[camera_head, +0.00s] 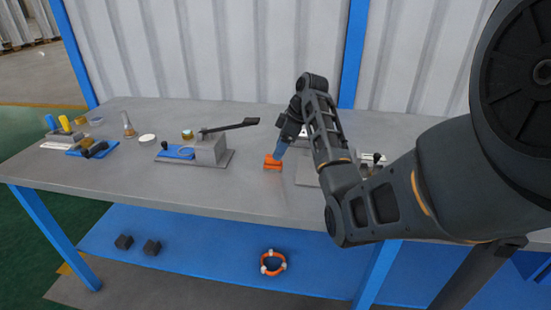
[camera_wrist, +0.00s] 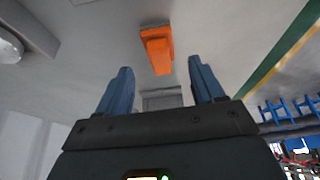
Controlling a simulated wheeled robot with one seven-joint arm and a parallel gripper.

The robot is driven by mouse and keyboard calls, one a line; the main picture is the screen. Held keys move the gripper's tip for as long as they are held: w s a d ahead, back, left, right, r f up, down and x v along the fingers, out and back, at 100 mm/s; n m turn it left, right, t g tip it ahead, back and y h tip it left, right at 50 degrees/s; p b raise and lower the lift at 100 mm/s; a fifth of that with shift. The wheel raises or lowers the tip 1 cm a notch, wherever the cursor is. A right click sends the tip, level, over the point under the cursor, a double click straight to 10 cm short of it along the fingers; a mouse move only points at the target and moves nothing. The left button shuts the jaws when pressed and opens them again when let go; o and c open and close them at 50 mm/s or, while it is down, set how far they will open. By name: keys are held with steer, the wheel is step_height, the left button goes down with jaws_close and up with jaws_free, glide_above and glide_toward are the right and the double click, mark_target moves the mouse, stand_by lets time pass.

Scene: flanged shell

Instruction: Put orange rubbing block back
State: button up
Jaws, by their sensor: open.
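The orange rubbing block (camera_head: 272,161) stands on the grey workbench, near the middle of its front half in the head view. In the wrist view the orange block (camera_wrist: 157,48) shows at the top centre, beyond my fingertips and roughly in line with the gap between them. My gripper (camera_head: 279,150) is just above and beside the block in the head view; whether it touches cannot be told there. In the wrist view the two blue fingers of my gripper (camera_wrist: 161,80) are apart with nothing between them.
The grey workbench (camera_head: 225,185) is bare left of the block. A lever fixture (camera_head: 208,148) with a blue pad stands left. Small containers and blue tools (camera_head: 85,140) lie at the far left. My arm hides part of the right side. An orange ring (camera_head: 273,262) lies on the lower shelf.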

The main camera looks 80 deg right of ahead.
steer(key=p+v, duration=0.1)
steer(key=v, duration=0.5)
steer(key=shift+r, duration=0.2)
steer(key=shift+s, duration=0.1)
